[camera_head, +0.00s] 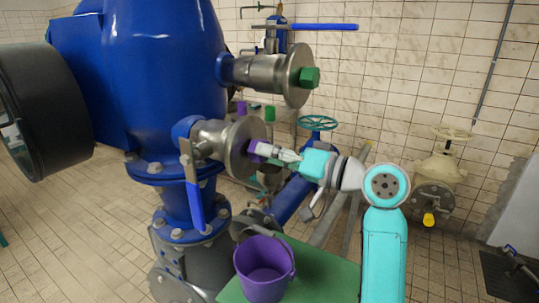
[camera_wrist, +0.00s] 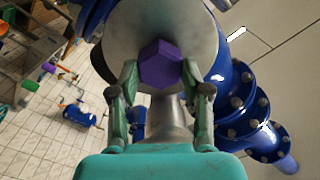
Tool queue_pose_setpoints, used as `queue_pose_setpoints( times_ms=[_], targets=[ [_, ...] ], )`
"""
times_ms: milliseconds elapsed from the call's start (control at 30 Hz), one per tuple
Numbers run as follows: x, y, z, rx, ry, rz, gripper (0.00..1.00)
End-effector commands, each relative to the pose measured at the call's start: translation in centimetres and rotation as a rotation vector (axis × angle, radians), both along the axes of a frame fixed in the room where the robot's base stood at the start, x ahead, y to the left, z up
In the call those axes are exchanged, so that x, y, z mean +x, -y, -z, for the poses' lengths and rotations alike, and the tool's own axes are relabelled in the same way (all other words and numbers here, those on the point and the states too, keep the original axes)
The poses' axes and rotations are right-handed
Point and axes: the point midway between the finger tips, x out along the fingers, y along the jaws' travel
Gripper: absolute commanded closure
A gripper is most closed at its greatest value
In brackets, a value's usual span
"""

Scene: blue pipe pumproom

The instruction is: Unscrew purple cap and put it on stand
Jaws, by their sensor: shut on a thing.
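The purple cap (camera_head: 255,149) is a hexagonal block at the face of the lower round metal flange (camera_head: 238,150), on a side outlet of the blue pump body. It shows large in the wrist view (camera_wrist: 160,63), in front of the grey flange disc (camera_wrist: 150,22). My gripper (camera_head: 268,151) reaches it from the right and is shut on it, with one finger on each side in the wrist view (camera_wrist: 160,74). Whether the cap's thread is still engaged cannot be told. No stand is clearly identifiable; a green-topped surface (camera_head: 335,272) lies below my arm.
A purple bucket (camera_head: 264,280) stands on the green surface. A blue-handled valve lever (camera_head: 195,205) hangs left of the flange. The upper metal flange (camera_head: 298,75) carries a green cap (camera_head: 309,77). A teal handwheel (camera_head: 318,123) is behind my gripper. Tiled floor is open at lower left.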

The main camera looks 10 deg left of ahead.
Motion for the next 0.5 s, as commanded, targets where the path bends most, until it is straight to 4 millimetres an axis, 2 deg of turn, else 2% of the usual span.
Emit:
queue_pose_setpoints(
  times_ms=[33, 500],
  targets=[
    [0.1, 0.8, 0.0, -0.001, 0.002, 0.011, 1.0],
    [-0.6, 2.4, 0.0, 0.0, 0.001, 0.006, 1.0]
  ],
)
